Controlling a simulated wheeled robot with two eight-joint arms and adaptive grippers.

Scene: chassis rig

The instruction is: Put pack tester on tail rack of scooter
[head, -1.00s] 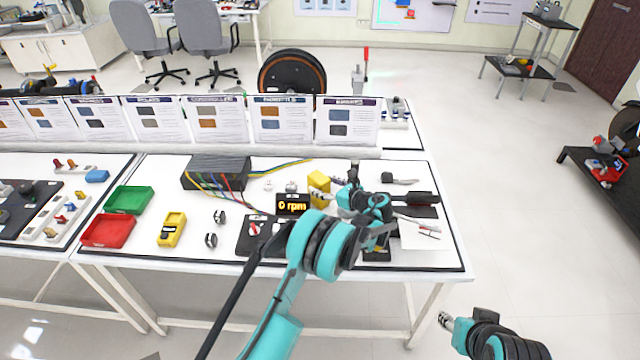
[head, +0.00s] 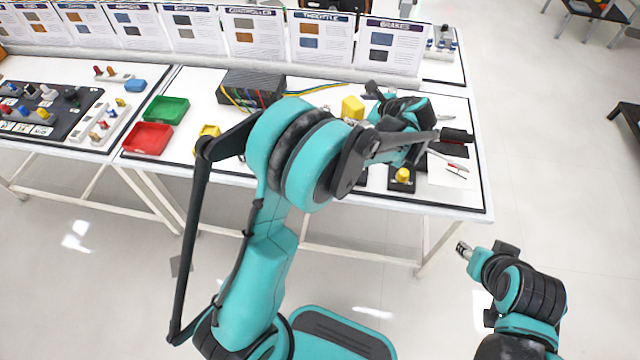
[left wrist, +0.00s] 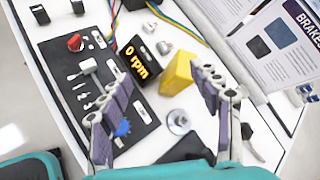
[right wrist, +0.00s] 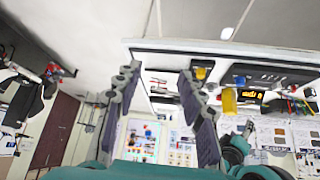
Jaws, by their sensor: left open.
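The likely pack tester, a small yellow handheld device (head: 208,132), lies on the table in the head view, partly hidden behind my left arm. My left gripper (head: 372,117) is over the table, right of that device, beside a yellow wedge-shaped block (head: 352,107). In the left wrist view the gripper (left wrist: 163,78) is open and empty, with the yellow block (left wrist: 178,74) beyond its fingertips. My right gripper (head: 463,249) is off the table's front, low at the right; its fingers (right wrist: 158,75) are apart and empty. I cannot make out the scooter or its tail rack.
Green (head: 166,109) and red (head: 147,138) trays sit at the table's left. A black box (head: 252,88) with wires stands behind. A "0 rpm" display (left wrist: 138,62) stands by a black panel (left wrist: 82,75). Info cards line the back. The floor in front is clear.

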